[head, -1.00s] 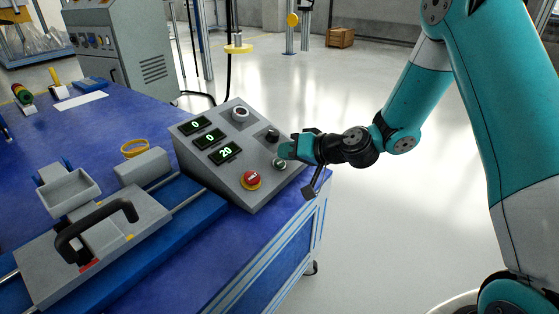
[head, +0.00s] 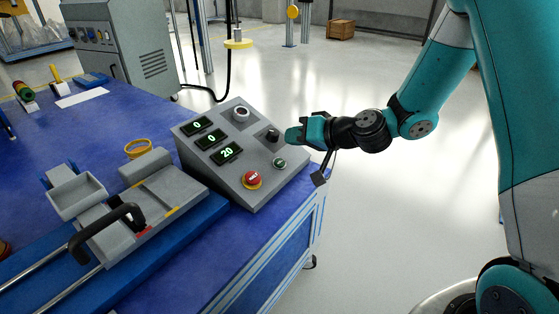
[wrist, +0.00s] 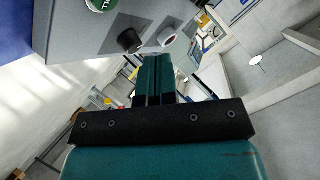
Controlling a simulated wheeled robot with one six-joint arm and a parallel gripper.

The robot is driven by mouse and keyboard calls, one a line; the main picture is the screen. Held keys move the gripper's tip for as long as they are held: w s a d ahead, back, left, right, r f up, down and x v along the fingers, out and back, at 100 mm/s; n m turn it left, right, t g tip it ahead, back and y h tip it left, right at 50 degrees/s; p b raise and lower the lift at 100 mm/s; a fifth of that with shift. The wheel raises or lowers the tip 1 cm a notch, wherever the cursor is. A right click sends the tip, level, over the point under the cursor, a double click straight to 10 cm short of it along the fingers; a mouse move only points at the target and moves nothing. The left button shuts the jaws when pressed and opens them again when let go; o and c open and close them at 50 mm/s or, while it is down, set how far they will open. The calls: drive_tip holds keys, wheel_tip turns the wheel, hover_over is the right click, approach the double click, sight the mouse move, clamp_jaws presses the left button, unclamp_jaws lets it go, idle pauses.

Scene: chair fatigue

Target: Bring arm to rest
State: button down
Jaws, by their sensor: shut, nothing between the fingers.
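My gripper (head: 292,135) is shut and empty. In the head view its fingertips are just right of the grey control box (head: 222,190), near the black knob (head: 272,135) and above the green button (head: 279,163). Its shut fingers also show in the wrist view (wrist: 155,75). In the wrist view the black knob (wrist: 130,40) and the white-ringed knob (wrist: 166,36) are beyond the fingertips. My arm reaches in from the right over open floor. The box also has a red button (head: 252,179) and three lit displays reading 0, 0 and 20.
The control box stands at the right end of the blue workbench (head: 205,272). A grey sliding fixture with a black handle (head: 110,228) sits on rails at the left. A yellow ring (head: 138,148) lies behind it. The floor right of the bench (head: 400,210) is clear.

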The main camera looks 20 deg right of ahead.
drive_tip(key=s+a+r+n+g+p, duration=0.1)
drive_tip(key=s+a+r+n+g, duration=0.25)
drive_tip(key=s, duration=0.25)
drive_tip(key=s+a+r+n+g, duration=0.2)
drive_tip(key=s+a+r+g, duration=0.15)
drive_tip(key=s+a, duration=0.2)
drive_tip(key=s+d+r+n+g+h+p, duration=0.1)
drive_tip(key=s+d+r+g+h, duration=0.15)
drive_tip(key=s, duration=0.75)
drive_tip(key=s+d+r+n+g+h+p, duration=0.1)
drive_tip(key=s+r+h, duration=0.15)
drive_tip(key=s, duration=0.65)
wheel_tip(320, 180, up, 38)
drive_tip(key=p, duration=3.7)
drive_tip(key=shift+w+a+p, duration=0.2)
drive_tip(key=shift+p, duration=0.15)
